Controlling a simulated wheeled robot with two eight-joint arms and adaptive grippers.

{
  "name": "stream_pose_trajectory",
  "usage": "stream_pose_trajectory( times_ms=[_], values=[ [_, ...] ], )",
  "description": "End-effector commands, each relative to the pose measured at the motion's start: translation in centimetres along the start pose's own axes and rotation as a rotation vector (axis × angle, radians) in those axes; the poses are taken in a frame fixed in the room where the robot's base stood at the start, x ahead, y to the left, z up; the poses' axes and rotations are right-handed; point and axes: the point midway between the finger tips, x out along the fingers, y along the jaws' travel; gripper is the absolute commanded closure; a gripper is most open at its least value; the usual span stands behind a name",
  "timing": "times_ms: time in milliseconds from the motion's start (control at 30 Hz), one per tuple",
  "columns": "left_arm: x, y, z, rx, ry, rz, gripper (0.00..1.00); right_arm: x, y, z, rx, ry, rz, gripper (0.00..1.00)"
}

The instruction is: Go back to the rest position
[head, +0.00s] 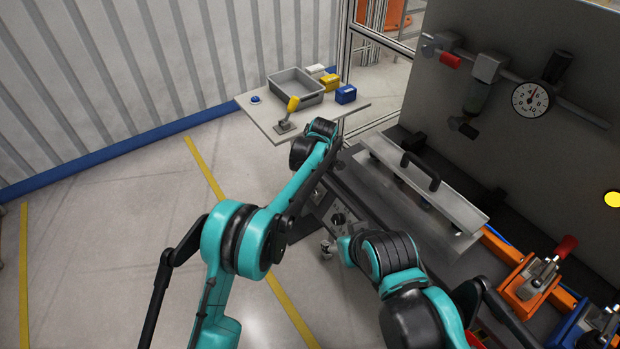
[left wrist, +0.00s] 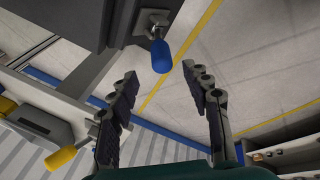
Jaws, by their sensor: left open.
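My left arm (head: 290,195) reaches up the middle of the head view, its wrist end beside the small grey side table (head: 262,122). Its gripper is hidden there. In the left wrist view my left gripper (left wrist: 160,76) is open, with its two dark fingers spread and nothing held between them. A blue-tipped handle (left wrist: 161,56) shows just beyond the fingertips; I cannot tell how far away it is. My right arm (head: 395,260) is bent in the lower middle of the head view, and its gripper is not visible.
The side table bears a grey bin (head: 296,90), a yellow-handled lever (head: 292,106) and small boxes (head: 346,94). A bench with a black-handled cover (head: 425,185), a gauge panel (head: 530,98) and an orange clamp (head: 530,285) stands right. Floor (head: 120,220) at left is clear.

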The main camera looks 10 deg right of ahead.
Motion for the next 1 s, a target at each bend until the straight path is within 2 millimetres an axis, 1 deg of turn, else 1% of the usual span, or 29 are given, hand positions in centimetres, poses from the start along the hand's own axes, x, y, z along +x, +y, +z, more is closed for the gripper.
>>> stream_pose_trajectory(
  times_ms=[33, 100, 200, 733, 767, 867, 967, 1000],
  values=[
    [-0.8, 0.0, 0.0, 0.001, 0.0, 0.0, 0.51, 0.0, 0.0, 0.0, 0.0, 0.0, 0.0, 0.39],
    [-1.5, 0.0, 0.0, 0.0, 0.0, 0.0, 0.51, 0.0, 0.0, 0.0, 0.0, 0.0, 0.0, 0.39],
    [-2.0, 0.0, 0.0, 0.0, 0.0, 0.0, 0.51, 0.0, 0.0, 0.0, 0.0, 0.0, 0.0, 0.39],
    [-2.3, 0.0, -0.1, 0.002, 0.0, 0.001, 0.51, 0.0, 0.0, 0.0, 0.0, 0.0, 0.0, 0.39],
    [-2.5, -0.1, -0.4, 0.006, 0.0, 0.002, 0.51, 0.0, 0.0, 0.0, 0.0, 0.0, 0.0, 0.39],
    [-4.2, -0.7, -2.2, 0.035, -0.002, 0.009, 0.51, 0.0, 0.0, 0.0, 0.0, 0.0, 0.0, 0.39],
    [-7.3, -2.1, -5.3, 0.098, -0.003, 0.023, 0.51, 0.0, 0.0, 0.0, 0.0, 0.0, 0.0, 0.39],
    [-8.8, -3.0, -6.8, 0.133, -0.002, 0.032, 0.51, 0.0, 0.0, 0.0, 0.0, 0.0, 0.0, 0.39]
  ],
)
